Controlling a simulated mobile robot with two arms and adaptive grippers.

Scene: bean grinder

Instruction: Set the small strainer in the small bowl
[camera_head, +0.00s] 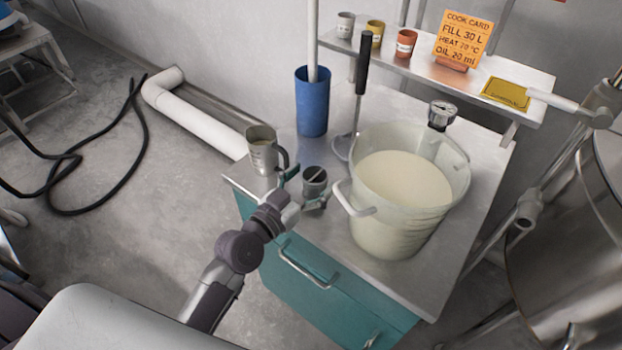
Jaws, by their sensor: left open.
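I cannot make out a small strainer or a small bowl for certain. My left gripper (307,190) reaches over the table's front left edge with its fingers open. A small dark grey round cup-like item (314,178) with a pale bar across its top sits between or just behind the fingers; contact cannot be told. A long black-handled metal tool (361,75) stands upright behind the white bucket (385,225); its round lower end is partly hidden by the bucket. My right gripper is out of view.
A metal jug (262,152) stands left of the gripper, close to it. A blue cylinder (312,105) with a white rod stands at the back. The bucket of pale liquid fills the table's (462,270) right side. A shelf (410,70) holds small cups and an orange card (464,38).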

